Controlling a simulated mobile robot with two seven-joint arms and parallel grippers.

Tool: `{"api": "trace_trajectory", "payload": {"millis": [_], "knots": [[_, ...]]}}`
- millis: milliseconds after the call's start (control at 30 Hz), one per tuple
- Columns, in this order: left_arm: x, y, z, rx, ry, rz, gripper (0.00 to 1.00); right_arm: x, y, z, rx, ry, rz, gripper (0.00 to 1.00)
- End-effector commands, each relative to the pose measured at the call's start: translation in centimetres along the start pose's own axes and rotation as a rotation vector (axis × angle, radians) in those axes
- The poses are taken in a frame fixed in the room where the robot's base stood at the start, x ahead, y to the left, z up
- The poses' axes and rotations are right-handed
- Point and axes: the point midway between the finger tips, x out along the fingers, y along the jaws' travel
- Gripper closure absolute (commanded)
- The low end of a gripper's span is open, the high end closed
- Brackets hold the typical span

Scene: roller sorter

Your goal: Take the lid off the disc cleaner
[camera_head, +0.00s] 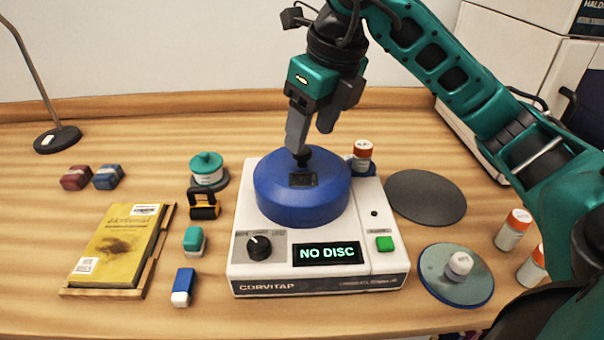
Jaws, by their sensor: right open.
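The disc cleaner (320,284) is a white box in the middle of the desk, with a dial, a green button and a display reading "NO DISC". Its round blue lid (280,206) sits on top, with a small black knob (302,158) at its centre. My right gripper (312,138) points down just above the lid. It is open, with one finger overlapping the knob in the picture and the other to its right. I cannot tell whether it touches the knob. My left gripper is out of view.
A yellow book (118,246) on a wooden stand, a teal-lidded jar (207,168) and small erasers lie left. A dark round mat (426,196), a disc (440,278) with a white piece on it, and orange-capped bottles (512,230) lie right. A lamp base (58,139) stands far left.

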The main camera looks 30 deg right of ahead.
Motion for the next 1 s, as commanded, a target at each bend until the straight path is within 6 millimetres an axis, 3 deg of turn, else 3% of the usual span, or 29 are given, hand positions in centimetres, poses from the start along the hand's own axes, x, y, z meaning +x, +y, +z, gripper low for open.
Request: {"api": "trace_trajectory", "payload": {"millis": [400,667,1000], "knots": [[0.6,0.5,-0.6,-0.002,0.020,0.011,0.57,5.0,-0.4,0.2,0.001,0.002,0.002,0.41],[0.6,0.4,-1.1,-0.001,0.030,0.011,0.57,5.2,-0.4,0.2,0.000,0.000,0.001,0.41],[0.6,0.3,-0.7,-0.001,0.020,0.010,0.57,5.2,-0.4,0.2,0.000,0.000,0.001,0.72]]}}
